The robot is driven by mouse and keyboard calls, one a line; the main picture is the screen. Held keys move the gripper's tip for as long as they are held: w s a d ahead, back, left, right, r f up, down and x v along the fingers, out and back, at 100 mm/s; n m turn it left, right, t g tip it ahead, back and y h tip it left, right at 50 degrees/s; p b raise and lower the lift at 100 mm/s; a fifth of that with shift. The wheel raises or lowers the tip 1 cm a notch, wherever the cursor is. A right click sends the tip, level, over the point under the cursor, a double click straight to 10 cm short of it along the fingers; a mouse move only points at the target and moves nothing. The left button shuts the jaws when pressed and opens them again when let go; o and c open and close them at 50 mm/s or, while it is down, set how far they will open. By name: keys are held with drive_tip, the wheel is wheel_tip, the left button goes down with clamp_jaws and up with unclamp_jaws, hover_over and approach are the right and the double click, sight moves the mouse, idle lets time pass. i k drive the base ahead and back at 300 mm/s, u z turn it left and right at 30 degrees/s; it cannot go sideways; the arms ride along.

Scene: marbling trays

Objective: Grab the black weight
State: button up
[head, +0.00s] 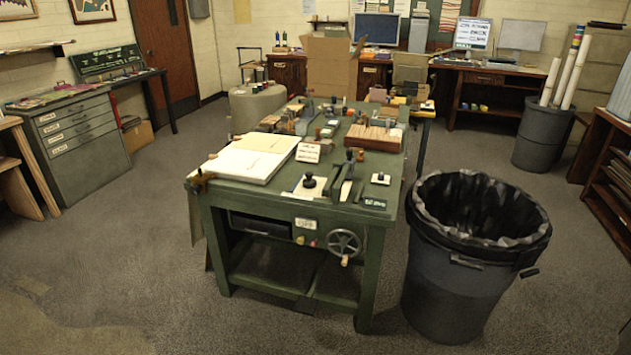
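A small black object with a round base and a knob on top, which looks like the black weight (309,182), stands upright on a white sheet near the front edge of the green table (270,207). A second, smaller dark knob (380,177) sits on a white square to its right. A dark upright tool (349,165) stands between them. My gripper is not in view, so its state and its place relative to the weight do not show.
A large bin with a black liner (475,210) stands close against the table's right side. A stack of white paper (245,160) and wooden blocks (373,137) take up much of the tabletop. A handwheel (343,243) sticks out in front. Carpet at the front left is clear.

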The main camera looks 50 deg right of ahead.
sight(309, 183)
drive_tip(key=u, duration=0.1)
drive_tip(key=i, duration=0.95)
drive_tip(key=z, duration=0.05)
